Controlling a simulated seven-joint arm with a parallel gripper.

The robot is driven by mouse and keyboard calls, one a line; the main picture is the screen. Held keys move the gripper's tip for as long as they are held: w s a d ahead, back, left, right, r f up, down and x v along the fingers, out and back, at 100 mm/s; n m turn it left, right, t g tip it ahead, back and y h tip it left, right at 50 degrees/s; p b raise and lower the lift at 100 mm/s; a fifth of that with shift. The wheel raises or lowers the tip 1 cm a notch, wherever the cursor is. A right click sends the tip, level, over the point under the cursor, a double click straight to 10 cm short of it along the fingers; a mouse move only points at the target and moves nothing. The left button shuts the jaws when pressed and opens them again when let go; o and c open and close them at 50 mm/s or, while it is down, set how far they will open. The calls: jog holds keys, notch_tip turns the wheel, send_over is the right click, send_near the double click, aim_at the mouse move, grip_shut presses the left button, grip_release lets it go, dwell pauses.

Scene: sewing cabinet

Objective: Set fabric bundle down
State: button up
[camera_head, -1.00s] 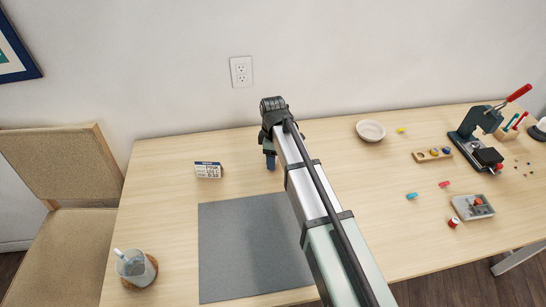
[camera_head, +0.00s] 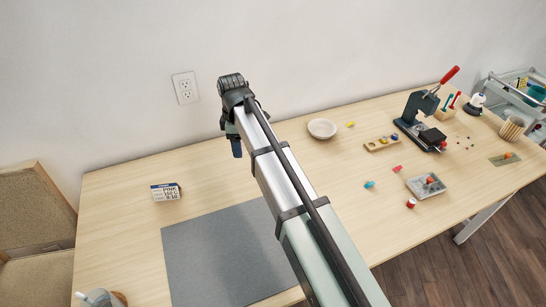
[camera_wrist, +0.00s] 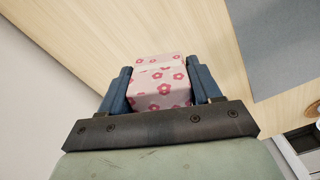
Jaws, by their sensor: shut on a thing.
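The fabric bundle (camera_wrist: 160,88) is a pale pink, box-like bundle with darker pink flowers. In the wrist view it sits between the two blue fingers of my gripper (camera_wrist: 160,90), which is shut on it. In the head view my gripper (camera_head: 236,147) is over the back of the wooden table (camera_head: 120,210), behind the grey mat. The bundle is hidden there behind my arm and gripper. I cannot tell whether the bundle touches the table.
A grey mat (camera_head: 215,255) lies at the front, with a small labelled box (camera_head: 166,192) behind its left corner. A white bowl (camera_head: 322,128), a wooden holder (camera_head: 382,144), a press (camera_head: 425,120) and a grey tray (camera_head: 426,186) stand to the right. A mug (camera_head: 97,298) is front left.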

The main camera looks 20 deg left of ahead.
jog(key=w+d+m, duration=0.2)
jog(key=w+d, duration=1)
jog(key=d, duration=0.1)
jog(key=shift+w+f+n, duration=0.15)
jog(key=shift+f+n, duration=1.55)
jog(key=shift+f, duration=0.75)
jog(key=shift+w+f+n, duration=0.1)
jog(key=shift+f+n, duration=1.6)
jog(key=shift+f, duration=0.75)
jog(key=shift+f, duration=0.1)
jog(key=o, duration=1)
notch_tip(320, 180, up, 12)
jog(key=shift+r, duration=0.15)
